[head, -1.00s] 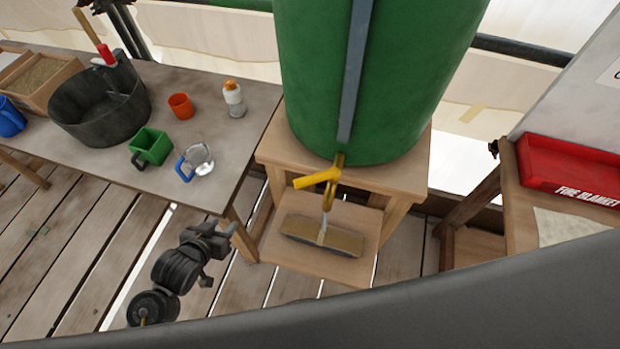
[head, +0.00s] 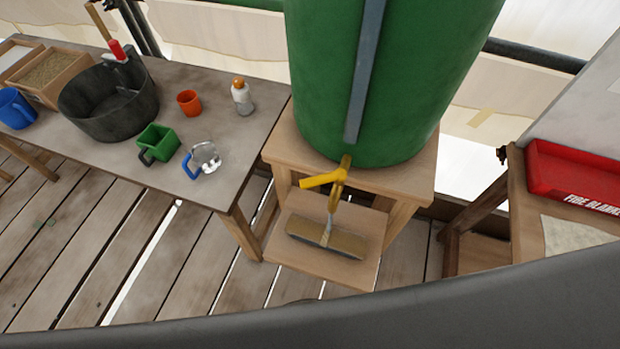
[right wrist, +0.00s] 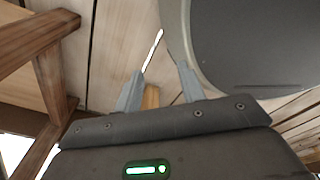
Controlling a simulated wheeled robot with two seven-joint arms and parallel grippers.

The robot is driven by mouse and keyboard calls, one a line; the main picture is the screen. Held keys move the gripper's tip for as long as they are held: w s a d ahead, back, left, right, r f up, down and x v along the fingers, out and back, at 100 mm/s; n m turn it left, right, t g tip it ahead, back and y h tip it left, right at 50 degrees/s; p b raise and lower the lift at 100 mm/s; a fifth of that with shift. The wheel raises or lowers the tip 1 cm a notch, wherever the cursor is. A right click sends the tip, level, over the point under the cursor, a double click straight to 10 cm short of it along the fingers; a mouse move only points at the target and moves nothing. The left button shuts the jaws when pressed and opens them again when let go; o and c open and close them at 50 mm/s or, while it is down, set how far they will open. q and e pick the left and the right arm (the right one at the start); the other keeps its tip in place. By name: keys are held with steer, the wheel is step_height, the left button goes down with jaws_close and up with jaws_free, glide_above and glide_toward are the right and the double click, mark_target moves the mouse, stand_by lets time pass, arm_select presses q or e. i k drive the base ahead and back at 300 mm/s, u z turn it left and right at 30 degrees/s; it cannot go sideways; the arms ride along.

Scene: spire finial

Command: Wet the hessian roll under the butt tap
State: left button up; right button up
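The green butt (head: 390,80) stands on a wooden stand. Its brass tap has a yellow lever (head: 322,180) pointing left. A thin pale strand, apparently water, hangs below the spout (head: 333,198). It meets a long, low tan piece with dark edges (head: 345,242) on the lower shelf; I cannot tell surely whether this is the hessian roll. My right gripper (right wrist: 160,78) shows only in the right wrist view. Its fingers are apart, and a small tan piece (right wrist: 151,97) shows between them, seemingly behind rather than gripped. My left gripper is out of view.
The left bench (head: 225,175) holds a black tub (head: 108,105), a green scoop (head: 157,142), a clear blue-handled jug (head: 205,158), an orange cup (head: 188,102) and a bottle (head: 242,98). A red fire blanket box (head: 575,178) is at right. A dark curved edge crosses the bottom.

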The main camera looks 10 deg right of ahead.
mark_target(340, 174)
steer(key=k, duration=0.5)
steer(key=u, duration=1.95)
steer(key=i, duration=2.7)
steer(key=z, duration=3.4)
